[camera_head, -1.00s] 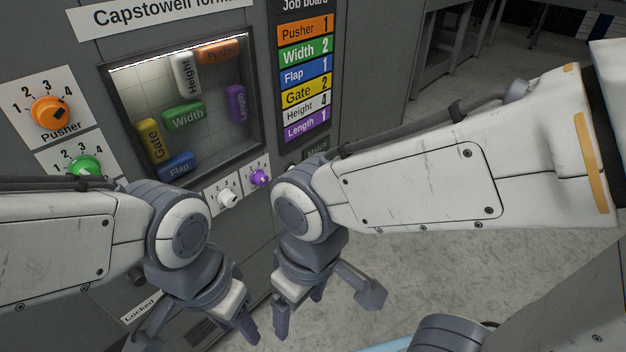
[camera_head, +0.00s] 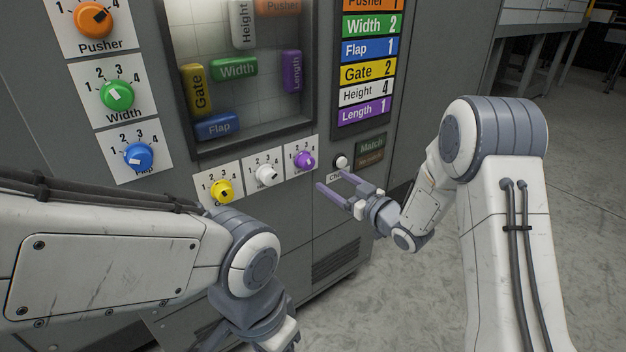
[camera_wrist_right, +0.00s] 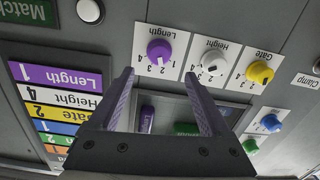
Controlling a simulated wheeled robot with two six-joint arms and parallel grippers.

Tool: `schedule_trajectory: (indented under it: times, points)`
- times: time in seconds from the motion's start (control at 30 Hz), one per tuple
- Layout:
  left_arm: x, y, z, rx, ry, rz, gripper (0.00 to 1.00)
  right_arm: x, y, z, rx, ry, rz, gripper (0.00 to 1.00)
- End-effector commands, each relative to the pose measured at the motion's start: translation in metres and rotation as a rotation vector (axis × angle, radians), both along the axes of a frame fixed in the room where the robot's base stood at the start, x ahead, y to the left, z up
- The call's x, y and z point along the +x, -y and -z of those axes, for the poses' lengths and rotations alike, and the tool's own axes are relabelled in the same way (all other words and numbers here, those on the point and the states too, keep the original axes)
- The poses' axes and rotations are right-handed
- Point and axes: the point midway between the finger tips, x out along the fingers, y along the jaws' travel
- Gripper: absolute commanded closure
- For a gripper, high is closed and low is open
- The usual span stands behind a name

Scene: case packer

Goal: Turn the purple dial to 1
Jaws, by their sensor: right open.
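The purple Length dial (camera_head: 305,160) sits on a white plate at the right end of the lower row of dials. It also shows in the right wrist view (camera_wrist_right: 159,51), upside down; I cannot tell which number its pointer marks. My right gripper (camera_head: 327,179) is open and empty, below and right of the dial and apart from it. In the wrist view its fingertips (camera_wrist_right: 158,75) lie on either side of the dial's line, short of it. My left gripper is at the bottom edge, its fingers out of frame.
The white Height dial (camera_head: 266,175) and yellow Gate dial (camera_head: 221,191) stand left of the purple one. A white round button (camera_head: 341,161) is to its right. The job board (camera_head: 368,65) reads Length 1. Floor is clear at right.

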Motion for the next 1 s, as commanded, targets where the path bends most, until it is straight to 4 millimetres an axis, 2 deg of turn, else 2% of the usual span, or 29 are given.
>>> schedule_trajectory:
  times: [0.17, 0.5, 0.7, 1.0]
  points:
    - [0.000, 0.000, 0.004, -0.001, 0.001, 0.000, 0.50, 0.007, -0.002, 0.002, 0.030, 0.029, -0.016, 0.19]
    - [0.000, 0.000, 0.004, -0.001, 0.001, 0.000, 0.50, 0.054, -0.039, 0.002, 0.029, 0.029, -0.016, 0.19]
    - [0.000, 0.000, 0.004, 0.000, 0.000, 0.000, 0.50, 0.076, -0.055, 0.002, 0.029, 0.027, -0.013, 0.19]
    - [0.000, 0.000, 0.004, 0.000, 0.000, 0.000, 0.50, 0.083, -0.061, 0.002, 0.029, 0.026, -0.012, 0.19]
